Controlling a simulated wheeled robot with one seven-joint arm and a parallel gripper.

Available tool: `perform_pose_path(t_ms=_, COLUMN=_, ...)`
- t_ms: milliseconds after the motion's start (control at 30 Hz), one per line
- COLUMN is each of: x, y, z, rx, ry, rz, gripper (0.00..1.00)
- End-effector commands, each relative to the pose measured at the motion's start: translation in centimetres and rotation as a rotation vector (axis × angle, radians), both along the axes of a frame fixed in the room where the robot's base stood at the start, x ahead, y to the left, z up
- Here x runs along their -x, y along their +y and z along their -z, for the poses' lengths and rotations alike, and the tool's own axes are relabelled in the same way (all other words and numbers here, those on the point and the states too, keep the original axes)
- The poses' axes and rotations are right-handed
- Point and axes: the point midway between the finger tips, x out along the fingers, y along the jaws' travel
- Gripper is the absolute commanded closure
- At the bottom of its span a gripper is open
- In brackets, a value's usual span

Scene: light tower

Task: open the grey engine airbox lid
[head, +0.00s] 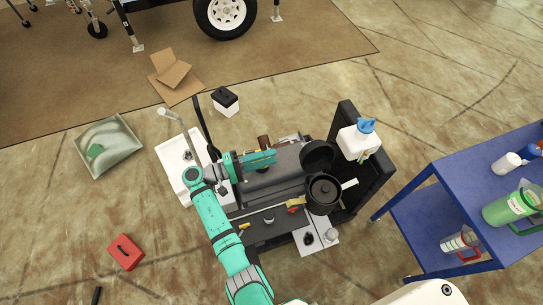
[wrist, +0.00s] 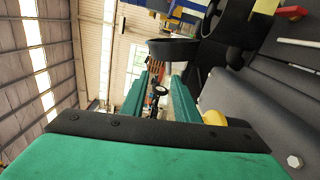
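The airbox (head: 323,196) is a dark round pot at the right end of the engine in the head view. Its round dark grey lid (head: 317,155) stands tilted up at the pot's far edge, apart from most of the rim. In the wrist view a dark disc (wrist: 172,50), which looks like this lid, shows nearly edge-on beyond the fingers. My gripper (head: 272,158) is over the left-middle of the engine, left of the lid and clear of it. In the wrist view its two teal fingers (wrist: 160,92) are apart with nothing between them.
The grey engine (head: 275,190) lies below my gripper. A black upright panel (head: 375,190) with a white blue-capped bottle (head: 359,140) stands right of the airbox. A blue cart (head: 440,185) is farther right. A black-topped battery (head: 226,102) and open cardboard box (head: 170,75) lie behind.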

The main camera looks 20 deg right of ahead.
Motion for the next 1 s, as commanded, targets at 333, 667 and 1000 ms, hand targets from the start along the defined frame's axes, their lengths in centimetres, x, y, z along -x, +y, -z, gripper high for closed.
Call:
perform_pose_path(t_ms=333, x=-0.1, y=1.8, z=0.0, rx=0.0, ry=0.0, rz=-0.001, gripper=0.72)
perform_pose_path(t_ms=667, x=-0.1, y=1.8, z=0.0, rx=0.0, ry=0.0, rz=0.0, gripper=0.72)
perform_pose_path(t_ms=1000, x=0.0, y=1.7, z=0.1, rx=0.0, ry=0.001, rz=0.001, gripper=1.0)
